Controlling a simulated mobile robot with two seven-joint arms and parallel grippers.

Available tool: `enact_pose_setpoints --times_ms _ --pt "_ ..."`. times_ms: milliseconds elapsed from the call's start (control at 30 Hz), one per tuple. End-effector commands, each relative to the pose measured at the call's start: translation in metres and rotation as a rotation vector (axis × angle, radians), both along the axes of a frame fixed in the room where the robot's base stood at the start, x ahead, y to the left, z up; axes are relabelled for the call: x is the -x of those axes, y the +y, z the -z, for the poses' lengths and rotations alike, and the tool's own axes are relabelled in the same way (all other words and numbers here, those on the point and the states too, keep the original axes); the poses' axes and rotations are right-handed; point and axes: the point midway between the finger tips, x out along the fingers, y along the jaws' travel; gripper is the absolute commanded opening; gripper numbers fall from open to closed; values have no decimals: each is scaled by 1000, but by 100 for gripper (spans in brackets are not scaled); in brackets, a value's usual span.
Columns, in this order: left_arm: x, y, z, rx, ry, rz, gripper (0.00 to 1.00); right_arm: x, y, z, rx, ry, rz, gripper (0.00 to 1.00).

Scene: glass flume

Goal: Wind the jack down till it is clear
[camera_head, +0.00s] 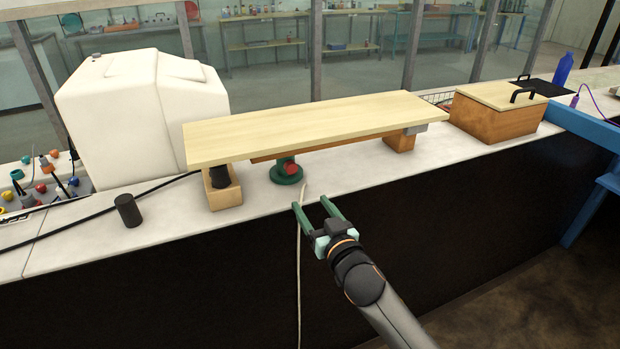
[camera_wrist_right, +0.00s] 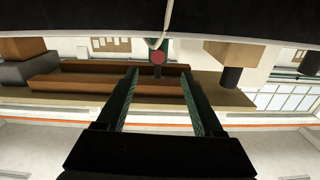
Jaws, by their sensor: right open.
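The jack (camera_head: 286,170) is green with a red knob (camera_head: 291,169) on its front. It stands on the white bench top under a pale wooden board (camera_head: 310,118). Whether its top touches the board is hidden. My right gripper (camera_head: 313,206) is open and empty, in front of the jack and a little to its right, with its fingers toward the bench. In the right wrist view the red knob (camera_wrist_right: 158,57) shows beyond and between the open fingers (camera_wrist_right: 160,100). My left gripper is not in view.
The board also spans a wooden block with a black cylinder (camera_head: 222,187) at left and another block (camera_head: 399,141) at right. A pale cord (camera_head: 299,250) hangs over the bench edge beside my gripper. A black cylinder (camera_head: 127,210) stands at left. A wooden box (camera_head: 494,112) sits at right.

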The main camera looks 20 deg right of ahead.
Motion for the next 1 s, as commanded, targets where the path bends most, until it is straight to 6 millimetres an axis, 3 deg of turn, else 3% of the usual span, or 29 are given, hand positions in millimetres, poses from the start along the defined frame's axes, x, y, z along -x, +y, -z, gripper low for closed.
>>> enact_pose_setpoints --times_ms 267,700,1000 --pt "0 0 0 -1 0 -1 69 -19 -1 -12 -4 -25 4 69" --pt "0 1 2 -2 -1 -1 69 -90 2 -11 -5 -24 4 69" --pt "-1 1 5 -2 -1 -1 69 -123 3 -10 -6 -23 4 69"
